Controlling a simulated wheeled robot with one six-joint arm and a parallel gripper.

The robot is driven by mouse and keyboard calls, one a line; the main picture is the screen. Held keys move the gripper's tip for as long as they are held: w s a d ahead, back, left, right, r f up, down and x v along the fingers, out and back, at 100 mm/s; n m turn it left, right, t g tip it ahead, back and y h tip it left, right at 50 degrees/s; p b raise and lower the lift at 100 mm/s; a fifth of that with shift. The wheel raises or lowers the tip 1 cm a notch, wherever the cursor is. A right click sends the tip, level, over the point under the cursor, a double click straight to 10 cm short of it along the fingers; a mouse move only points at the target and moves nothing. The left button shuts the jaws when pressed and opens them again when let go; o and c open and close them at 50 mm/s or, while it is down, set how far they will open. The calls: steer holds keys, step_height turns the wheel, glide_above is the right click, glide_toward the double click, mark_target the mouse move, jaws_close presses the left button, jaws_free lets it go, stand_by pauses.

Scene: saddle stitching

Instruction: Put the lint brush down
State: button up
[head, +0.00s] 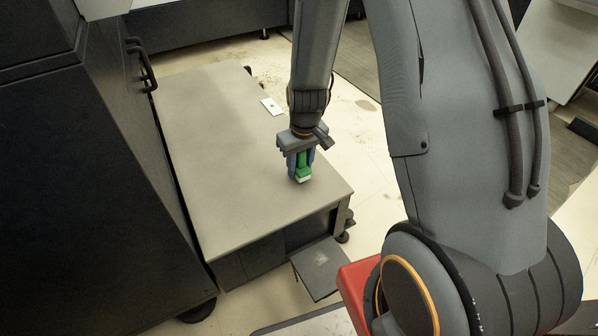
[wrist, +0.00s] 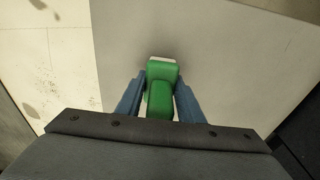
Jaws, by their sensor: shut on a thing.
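The lint brush (head: 302,168) is green with a pale end that points down in the head view. My gripper (head: 301,172) is shut on it, over the right part of the grey table top (head: 215,130). In the wrist view the green brush (wrist: 161,92) sits between the two blue fingers of my gripper (wrist: 160,98), with its pale end beyond them. I cannot tell whether the pale end touches the table top or is just above it.
A small white plate with a dark spot (head: 271,106) lies near the table's right edge. A dark cabinet (head: 85,190) stands along the table's left side. Most of the table top is bare. A small grey step or flap (head: 320,268) is below the front edge.

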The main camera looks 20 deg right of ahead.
steer(key=shift+f, duration=0.85)
steer(key=shift+r, duration=0.1)
steer(key=o, duration=1.1)
